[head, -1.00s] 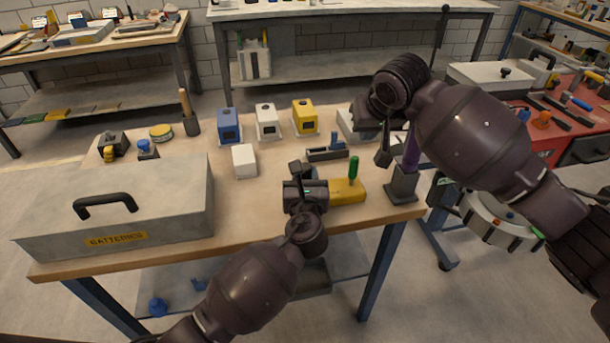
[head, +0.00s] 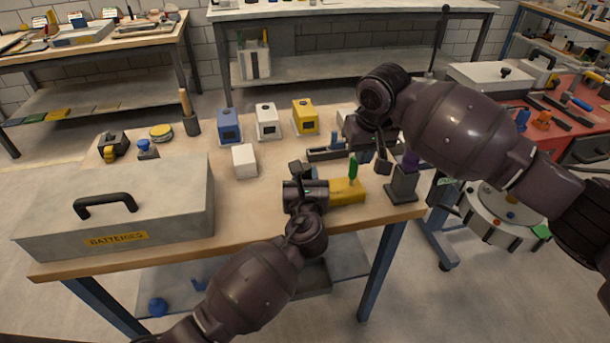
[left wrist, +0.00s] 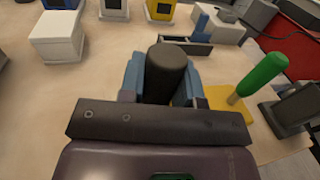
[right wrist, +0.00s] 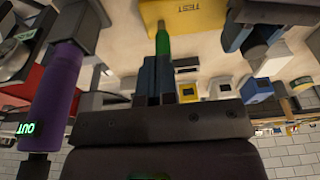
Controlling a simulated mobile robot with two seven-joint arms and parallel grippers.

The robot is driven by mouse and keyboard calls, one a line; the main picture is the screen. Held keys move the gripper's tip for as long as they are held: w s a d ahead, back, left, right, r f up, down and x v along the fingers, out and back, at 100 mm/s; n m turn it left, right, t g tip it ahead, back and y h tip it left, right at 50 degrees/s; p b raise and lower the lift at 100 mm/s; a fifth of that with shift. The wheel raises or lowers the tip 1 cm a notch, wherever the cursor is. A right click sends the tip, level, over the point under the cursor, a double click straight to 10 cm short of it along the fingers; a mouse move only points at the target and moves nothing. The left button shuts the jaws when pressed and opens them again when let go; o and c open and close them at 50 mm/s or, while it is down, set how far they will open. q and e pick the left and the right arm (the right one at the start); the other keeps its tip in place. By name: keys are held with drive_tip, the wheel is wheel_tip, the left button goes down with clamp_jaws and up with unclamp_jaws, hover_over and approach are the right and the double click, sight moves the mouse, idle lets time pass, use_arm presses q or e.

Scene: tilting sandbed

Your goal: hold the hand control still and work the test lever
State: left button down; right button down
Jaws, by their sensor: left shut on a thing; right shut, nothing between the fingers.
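The hand control has a dark upright grip (left wrist: 167,72) and, beside it, a yellow box (head: 347,190) marked TEST in the right wrist view (right wrist: 190,12). The green test lever (head: 352,168) stands up from the yellow box, and it leans right in the left wrist view (left wrist: 262,74). My left gripper (head: 305,188) is shut on the dark grip. My right gripper (head: 382,166) is shut and empty, above and right of the box. In the right wrist view the green lever (right wrist: 163,42) shows just beyond its blue fingertips; I cannot tell whether they touch.
A purple post (right wrist: 58,85) with a lit OUT sign stands in a dark holder (head: 401,186) right of the box. Blue (head: 229,125), white (head: 266,122) and yellow (head: 305,117) housings stand behind. A grey batteries case (head: 120,210) fills the table's left.

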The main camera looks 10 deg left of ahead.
drive_tip(key=shift+f, duration=0.7)
drive_tip(key=shift+f, duration=0.1)
idle(1.5)
drive_tip(key=shift+f, duration=1.9)
drive_tip(key=shift+w, duration=0.15)
